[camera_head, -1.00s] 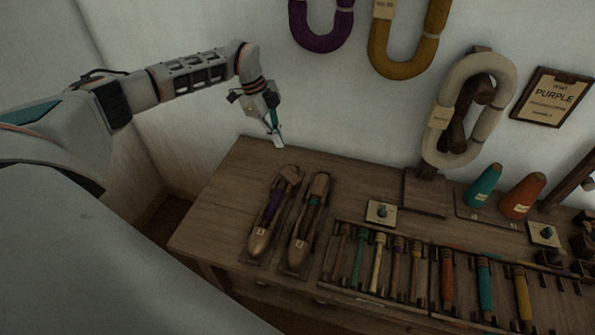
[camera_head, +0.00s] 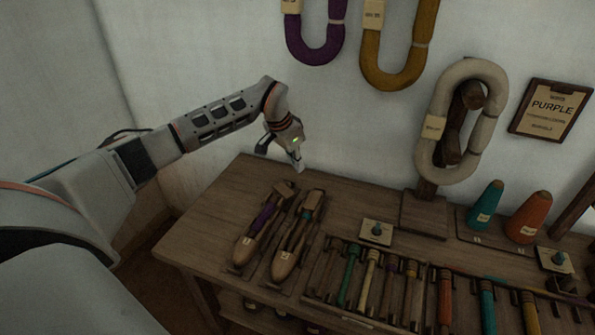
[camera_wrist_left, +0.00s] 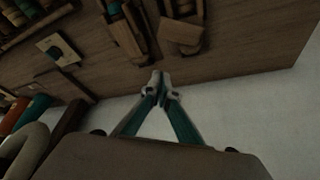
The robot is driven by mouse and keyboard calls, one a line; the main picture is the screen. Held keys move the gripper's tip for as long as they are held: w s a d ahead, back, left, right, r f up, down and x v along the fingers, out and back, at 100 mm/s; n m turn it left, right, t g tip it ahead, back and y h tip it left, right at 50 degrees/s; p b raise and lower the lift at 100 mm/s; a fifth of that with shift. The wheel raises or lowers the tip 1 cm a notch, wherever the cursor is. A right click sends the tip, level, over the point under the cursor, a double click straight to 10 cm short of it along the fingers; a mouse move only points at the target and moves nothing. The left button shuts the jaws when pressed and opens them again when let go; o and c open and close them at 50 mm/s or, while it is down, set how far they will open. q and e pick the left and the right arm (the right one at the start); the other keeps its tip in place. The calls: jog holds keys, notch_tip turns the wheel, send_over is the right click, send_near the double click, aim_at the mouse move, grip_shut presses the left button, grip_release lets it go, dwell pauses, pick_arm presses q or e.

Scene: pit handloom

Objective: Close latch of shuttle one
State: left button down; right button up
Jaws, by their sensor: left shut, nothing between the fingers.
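Shuttle one (camera_head: 256,226), a wooden boat shape with a "1" tag and purple thread inside, lies on the table at the left. The wooden block at its far end (camera_head: 283,190) looks raised; its exact angle is unclear. The block also shows in the left wrist view (camera_wrist_left: 181,35). Shuttle two (camera_head: 290,245), with a "2" tag, lies just to its right and also shows in the left wrist view (camera_wrist_left: 124,30). My left gripper (camera_head: 298,168) is shut and empty, just beyond the far ends of the shuttles, apart from them. The fingertips (camera_wrist_left: 160,78) meet in the left wrist view.
The wooden table (camera_head: 205,225) has free room left of the shuttles. A cream yarn hank (camera_head: 433,125) hangs on a stand behind. The wall is close behind the gripper.

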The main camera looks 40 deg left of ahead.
aim_at(285, 192)
pick_arm(q)
jog(key=b+x, duration=0.1)
jog(key=x, duration=0.3)
jog(key=b+x, duration=0.1)
jog(key=x, duration=0.3)
jog(key=shift+s, duration=0.25)
jog(key=shift+f, duration=0.35)
jog(key=s, duration=0.2)
jog(key=s+a+r, duration=0.1)
jog(key=shift+s+f, duration=0.1)
jog(key=shift+s, duration=0.15)
pick_arm(e)
jog(key=shift+w+a+r, duration=0.1)
jog(key=shift+w+a, duration=0.2)
jog(key=shift+w, duration=0.1)
pick_arm(q)
jog(key=shift+a, duration=0.1)
